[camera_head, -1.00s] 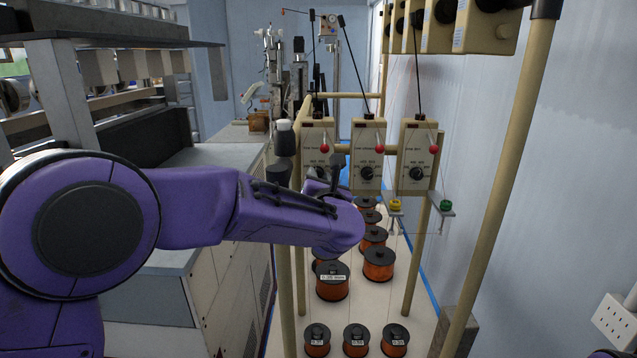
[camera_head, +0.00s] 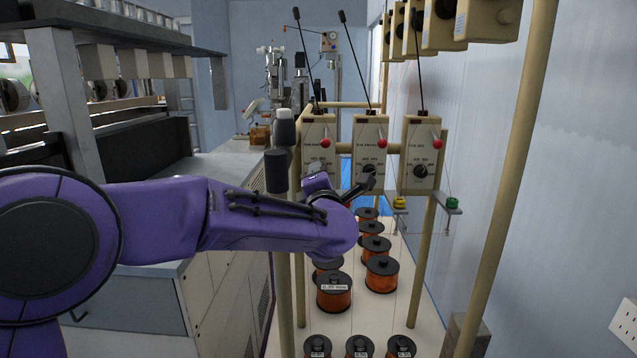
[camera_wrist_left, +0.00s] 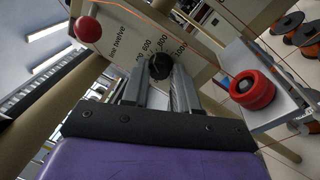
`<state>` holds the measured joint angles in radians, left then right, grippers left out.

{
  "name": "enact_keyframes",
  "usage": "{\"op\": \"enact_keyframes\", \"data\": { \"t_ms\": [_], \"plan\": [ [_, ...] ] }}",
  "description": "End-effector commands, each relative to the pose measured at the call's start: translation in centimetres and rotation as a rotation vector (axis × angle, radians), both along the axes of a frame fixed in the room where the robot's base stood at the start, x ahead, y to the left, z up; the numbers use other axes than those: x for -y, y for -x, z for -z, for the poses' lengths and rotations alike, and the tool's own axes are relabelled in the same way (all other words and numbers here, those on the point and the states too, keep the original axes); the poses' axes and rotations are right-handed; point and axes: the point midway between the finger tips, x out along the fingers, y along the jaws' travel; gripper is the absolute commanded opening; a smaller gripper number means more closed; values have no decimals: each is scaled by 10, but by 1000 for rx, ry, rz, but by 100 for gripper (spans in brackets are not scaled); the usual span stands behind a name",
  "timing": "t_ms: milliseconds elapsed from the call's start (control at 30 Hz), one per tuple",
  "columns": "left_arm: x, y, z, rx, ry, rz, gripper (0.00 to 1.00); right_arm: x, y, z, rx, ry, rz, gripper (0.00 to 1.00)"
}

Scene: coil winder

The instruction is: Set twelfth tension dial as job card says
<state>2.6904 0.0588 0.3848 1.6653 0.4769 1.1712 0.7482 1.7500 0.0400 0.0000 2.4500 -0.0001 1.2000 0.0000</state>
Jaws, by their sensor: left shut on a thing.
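The twelfth tension box (camera_wrist_left: 115,40), a cream panel with "twelve" printed on it, fills the upper part of the left wrist view. Its black dial knob (camera_wrist_left: 160,66) sits between my left gripper's (camera_wrist_left: 158,80) fingertips, which are shut on it. Printed numbers including 600, 800 and 1000 stand around the knob; the pointer's exact setting cannot be read. In the head view the left box of the front three (camera_head: 318,130) is partly covered by my left gripper (camera_head: 318,180), which hides its dial. My right gripper is not in view.
A red ball (camera_wrist_left: 88,28) and a red pulley (camera_wrist_left: 252,90) flank the knob. Two neighbouring tension boxes (camera_head: 369,135) (camera_head: 420,150) stand to the right. Copper wire spools (camera_head: 334,292) stand below. A tan post (camera_head: 500,190) rises at right; a grey machine (camera_head: 215,270) is at left.

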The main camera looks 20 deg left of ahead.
Motion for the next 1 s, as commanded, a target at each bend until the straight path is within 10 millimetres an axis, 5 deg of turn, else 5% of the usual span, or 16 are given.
{"op": "enact_keyframes", "data": {
  "t_ms": [833, 867, 900, 933, 1000],
  "plan": [
    [-1, 0, 0, -38, -132, 1, 0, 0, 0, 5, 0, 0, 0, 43],
    [-1, 0, 0, -38, -132, 1, 32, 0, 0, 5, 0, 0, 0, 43],
    [-1, 0, 0, -38, -132, 1, 45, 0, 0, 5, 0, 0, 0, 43],
    [-1, 0, 0, -38, -132, 1, 54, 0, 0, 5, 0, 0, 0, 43],
    [-1, 0, 0, -38, -132, 0, 54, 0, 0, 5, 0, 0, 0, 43]
  ]
}}
